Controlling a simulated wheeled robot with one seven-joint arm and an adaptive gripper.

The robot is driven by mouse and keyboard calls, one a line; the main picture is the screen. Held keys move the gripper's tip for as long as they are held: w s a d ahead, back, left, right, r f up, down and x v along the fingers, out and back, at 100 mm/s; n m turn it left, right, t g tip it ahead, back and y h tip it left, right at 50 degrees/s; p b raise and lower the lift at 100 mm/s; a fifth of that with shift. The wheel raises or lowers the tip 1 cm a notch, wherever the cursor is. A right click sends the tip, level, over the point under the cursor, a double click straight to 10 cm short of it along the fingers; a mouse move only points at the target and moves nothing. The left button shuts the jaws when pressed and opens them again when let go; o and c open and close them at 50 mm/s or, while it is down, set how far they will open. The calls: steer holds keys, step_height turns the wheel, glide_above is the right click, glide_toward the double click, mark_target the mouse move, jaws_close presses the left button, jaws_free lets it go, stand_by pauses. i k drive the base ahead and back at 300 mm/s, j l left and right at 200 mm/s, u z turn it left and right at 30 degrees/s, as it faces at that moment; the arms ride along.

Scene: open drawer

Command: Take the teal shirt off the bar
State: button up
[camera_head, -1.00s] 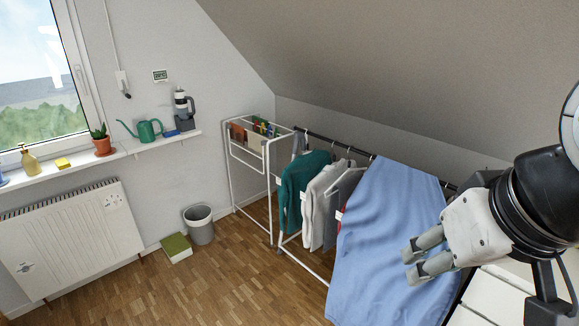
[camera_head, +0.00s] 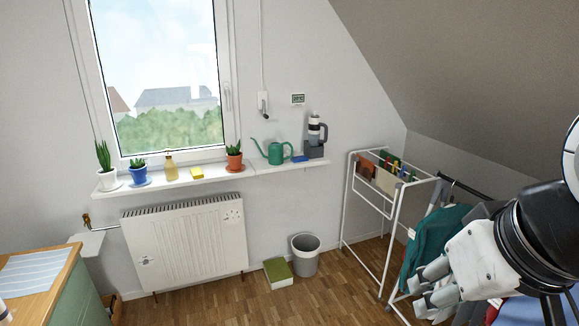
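My gripper (camera_head: 421,290) is in front of the hanging clothes as seen from the camera. Its two grey fingers are apart and nothing shows between them. I cannot tell how far it is from the shirt.
A white drying rack (camera_head: 345,205) with small cloths stands left of the shirt. A grey bin (camera_head: 305,262) and a green box (camera_head: 278,271) are on the floor by the radiator (camera_head: 185,245). The wooden floor (camera_head: 345,295) before them is clear. A counter (camera_head: 40,290) is at lower left.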

mark_target(426, 244)
steer(key=i+j+u, duration=0.25)
steer(key=i, duration=0.6)
steer(key=i+j+u, duration=0.1)
steer(key=i+u, duration=0.15)
steer(key=i, duration=0.55)
steer(key=i+l+z, duration=0.15)
steer(key=i+z, duration=0.7)
steer(key=i+j+z, duration=0.3)
steer(key=i+z, duration=0.15)
steer(key=i+l+z, duration=0.1)
steer(key=i+z, duration=0.15)
steer(key=i, duration=0.15)
steer(key=i+z, duration=0.3)
steer(key=i, duration=0.15)
